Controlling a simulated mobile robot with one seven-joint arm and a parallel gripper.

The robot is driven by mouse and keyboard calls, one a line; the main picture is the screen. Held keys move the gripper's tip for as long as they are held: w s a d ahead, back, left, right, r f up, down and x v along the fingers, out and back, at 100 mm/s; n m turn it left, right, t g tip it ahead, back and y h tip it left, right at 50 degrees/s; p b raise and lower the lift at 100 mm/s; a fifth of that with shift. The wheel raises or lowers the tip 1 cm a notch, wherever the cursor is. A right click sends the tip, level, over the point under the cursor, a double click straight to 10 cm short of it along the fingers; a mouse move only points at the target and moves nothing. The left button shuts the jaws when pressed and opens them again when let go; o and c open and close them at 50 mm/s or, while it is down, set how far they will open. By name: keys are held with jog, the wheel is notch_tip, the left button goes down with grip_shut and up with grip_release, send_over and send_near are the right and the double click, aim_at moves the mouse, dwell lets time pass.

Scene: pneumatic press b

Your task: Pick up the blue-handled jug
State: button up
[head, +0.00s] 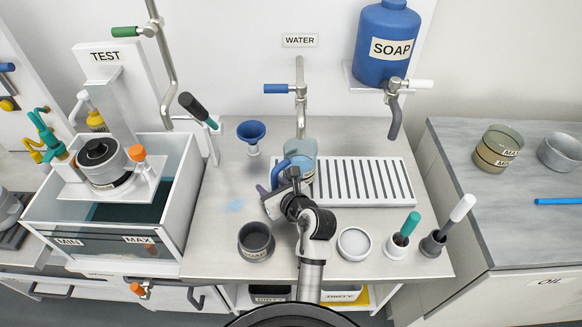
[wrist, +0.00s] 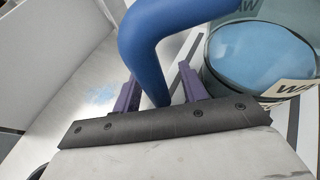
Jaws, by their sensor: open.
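The jug (head: 302,150) is clear, with a blue handle (head: 279,172) on its left side, and stands at the left end of the slatted drain rack below the water tap. In the wrist view the blue handle (wrist: 150,40) comes down between the two purple fingers of my gripper (wrist: 158,88). The jug body (wrist: 262,50), with blue inside and a partly cut-off label, is to the right of the fingers. My gripper is open around the lower handle; contact cannot be told. In the head view my gripper (head: 272,187) is partly hidden by my own wrist.
The slatted drain rack (head: 409,187) lies right of the jug. A blue funnel (head: 251,132) stands behind left. A dark grey cup (head: 256,241) and a white dish (head: 354,244) are in front. The water tap (head: 300,95) hangs just above the jug.

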jog(key=shift+s+r, duration=0.1)
jog(key=shift+s, duration=0.05)
jog(key=shift+c, duration=1)
grip_shut()
jog(key=shift+r, duration=0.15)
